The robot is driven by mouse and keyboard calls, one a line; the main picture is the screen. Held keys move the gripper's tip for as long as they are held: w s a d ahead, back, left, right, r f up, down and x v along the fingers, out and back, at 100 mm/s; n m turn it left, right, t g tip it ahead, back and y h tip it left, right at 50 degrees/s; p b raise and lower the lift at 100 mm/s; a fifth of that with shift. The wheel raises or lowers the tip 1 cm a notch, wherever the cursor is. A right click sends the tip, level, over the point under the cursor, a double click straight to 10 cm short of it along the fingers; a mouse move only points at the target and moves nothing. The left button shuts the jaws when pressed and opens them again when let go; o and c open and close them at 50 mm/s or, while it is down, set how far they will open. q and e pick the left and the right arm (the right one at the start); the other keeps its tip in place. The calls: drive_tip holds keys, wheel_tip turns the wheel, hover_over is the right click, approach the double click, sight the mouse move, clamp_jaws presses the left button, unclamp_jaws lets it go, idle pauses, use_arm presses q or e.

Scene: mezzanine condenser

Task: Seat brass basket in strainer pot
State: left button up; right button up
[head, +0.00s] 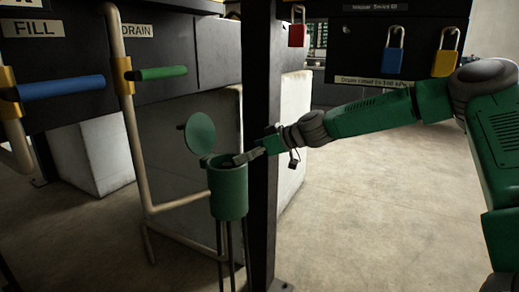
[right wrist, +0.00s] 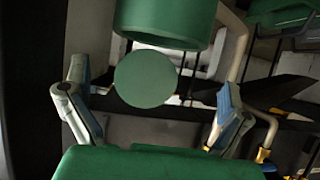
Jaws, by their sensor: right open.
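The green strainer pot (head: 228,192) stands upright on thin dark legs in the head view. Its round green lid (head: 200,133) stands open above the rim. My right gripper (head: 243,157) reaches in from the right, its fingers over or beside the pot's rim; I cannot tell whether they touch it. In the right wrist view the fingers of my right gripper (right wrist: 150,88) are spread wide with nothing held between them. The pot (right wrist: 165,20) is at the top there, with the round lid (right wrist: 145,78) below it. I cannot make out the brass basket. My left gripper is out of view.
A dark post (head: 262,130) stands right behind the pot. A beige pipe (head: 135,140) runs down and across to the pot. Blue (head: 62,87) and green (head: 160,73) handles stick out at left. Padlocks hang at upper right. The floor at right is clear.

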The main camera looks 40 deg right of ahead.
drive_tip(key=shift+v, duration=2.15)
drive_tip(key=s+a+f+m+g+h, duration=0.1)
drive_tip(key=s+a+f+g+h, duration=0.15)
drive_tip(key=s+a+f, duration=0.6)
drive_tip(key=s+a+f+m+g+h, duration=0.15)
drive_tip(key=a+f+g, duration=0.3)
drive_tip(key=f, duration=0.95)
drive_tip(key=s+a+f+m+g, duration=0.1)
drive_tip(key=s+a+f, duration=0.1)
drive_tip(key=s+f, duration=0.4)
drive_tip(key=s+a+f+g, duration=0.1)
drive_tip(key=s+a+f, duration=0.2)
drive_tip(key=s+f, duration=0.3)
drive_tip(key=s+a+f+m+g+h+p, duration=0.1)
drive_tip(key=s+a+f+g+h, duration=0.1)
drive_tip(key=s, duration=1.5)
wheel_tip(320, 180, up, 17)
drive_tip(key=p, duration=1.7)
drive_tip(key=shift+w+f, duration=0.25)
drive_tip(key=shift+w, duration=0.1)
